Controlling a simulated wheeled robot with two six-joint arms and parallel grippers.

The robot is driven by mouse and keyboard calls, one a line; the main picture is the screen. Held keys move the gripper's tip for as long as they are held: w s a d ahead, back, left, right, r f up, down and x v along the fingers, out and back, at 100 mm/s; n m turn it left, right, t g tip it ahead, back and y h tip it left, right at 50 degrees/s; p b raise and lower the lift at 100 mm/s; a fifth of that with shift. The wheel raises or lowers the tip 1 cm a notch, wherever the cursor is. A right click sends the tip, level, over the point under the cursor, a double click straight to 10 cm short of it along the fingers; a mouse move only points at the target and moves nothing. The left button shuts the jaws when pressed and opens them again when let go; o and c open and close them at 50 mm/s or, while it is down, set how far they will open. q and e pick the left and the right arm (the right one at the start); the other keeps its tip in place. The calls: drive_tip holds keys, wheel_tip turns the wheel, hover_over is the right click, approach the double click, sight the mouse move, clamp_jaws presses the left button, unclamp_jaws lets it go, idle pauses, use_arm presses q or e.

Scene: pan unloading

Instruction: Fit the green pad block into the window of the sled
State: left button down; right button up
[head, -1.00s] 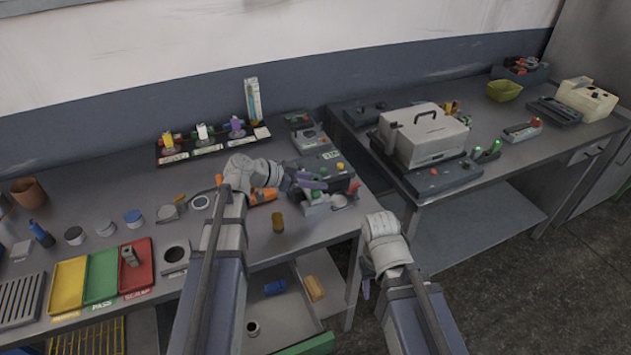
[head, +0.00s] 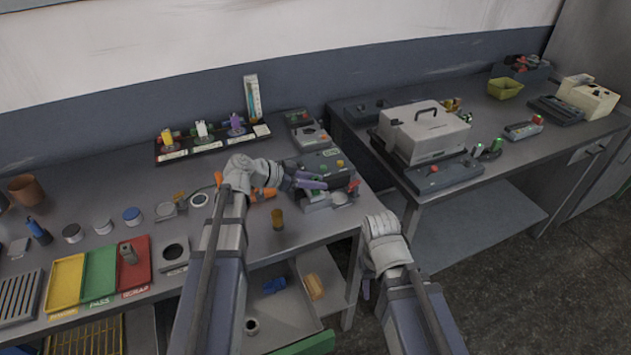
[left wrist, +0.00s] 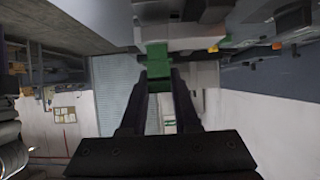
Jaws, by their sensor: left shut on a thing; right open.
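My left gripper (head: 318,184) reaches over the grey device with the red lever at the right end of the near bench. In the left wrist view the jaws (left wrist: 158,72) are shut on the green pad block (left wrist: 156,62), which shows between the fingertips. Its far end is close to grey parts, and I cannot tell whether it touches them. The grey device (head: 316,202), which may be the sled, is partly hidden by the gripper, and its window cannot be made out. My right gripper (head: 366,289) hangs open and empty before the bench, mostly hidden by its wrist.
Grey control boxes (head: 308,136) stand behind the left gripper. An orange-handled tool (head: 262,194) and a small amber cylinder (head: 278,219) are nearby on the bench. A second bench (head: 480,180) with a white case (head: 424,135) stands right, across a gap.

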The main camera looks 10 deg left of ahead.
use_arm(q)
drive_tip(key=shift+f+b, duration=0.5)
drive_tip(key=shift+f, duration=0.05)
idle(0.4)
drive_tip(key=c, duration=0.6)
unclamp_jaws()
drive_tip(key=shift+o, duration=0.2)
drive_tip(key=p+v, duration=0.3)
drive_tip(key=v, duration=0.5)
drive_tip(key=shift+p, duration=0.35)
drive_tip(key=shift+f, duration=0.1)
